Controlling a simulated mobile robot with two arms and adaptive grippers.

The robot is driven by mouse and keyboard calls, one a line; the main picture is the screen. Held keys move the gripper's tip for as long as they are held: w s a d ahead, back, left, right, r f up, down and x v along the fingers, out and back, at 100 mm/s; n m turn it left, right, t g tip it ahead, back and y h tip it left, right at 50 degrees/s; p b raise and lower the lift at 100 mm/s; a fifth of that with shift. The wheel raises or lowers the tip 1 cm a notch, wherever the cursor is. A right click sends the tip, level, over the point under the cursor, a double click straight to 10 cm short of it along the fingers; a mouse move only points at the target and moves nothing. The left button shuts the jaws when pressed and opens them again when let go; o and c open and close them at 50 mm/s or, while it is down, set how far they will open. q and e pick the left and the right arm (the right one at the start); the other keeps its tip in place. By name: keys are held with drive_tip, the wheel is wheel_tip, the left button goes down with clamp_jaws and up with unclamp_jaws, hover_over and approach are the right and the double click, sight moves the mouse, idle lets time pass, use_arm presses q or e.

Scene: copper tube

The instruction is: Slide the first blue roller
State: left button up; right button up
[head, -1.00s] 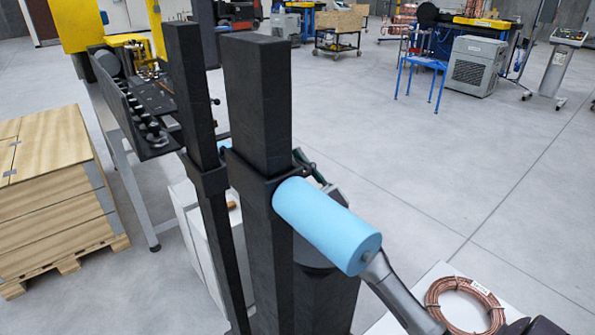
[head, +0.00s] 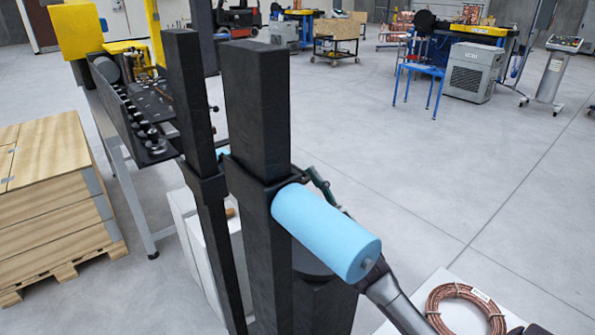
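A light blue roller (head: 325,232) sticks out toward the lower right from a bracket (head: 248,182) on a thick black post (head: 257,110). My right gripper (head: 372,275) is at the roller's outer end, coming in from the lower right. The roller hides part of it, so I cannot tell whether its fingers are open or shut, or whether they touch the roller. A small blue piece (head: 224,153) shows behind the post, mostly hidden. My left gripper is not in view.
A thinner black post (head: 190,110) stands left of the thick one. A copper coil (head: 466,310) lies on a white surface at the lower right. Wooden crates (head: 55,205) stand at the left. Open floor (head: 460,170) lies to the right.

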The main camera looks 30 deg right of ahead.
drive_tip(key=v, duration=0.8)
drive_tip(key=shift+s+f, duration=0.2)
drive_tip(key=shift+s, duration=0.05)
drive_tip(key=shift+d, duration=0.1)
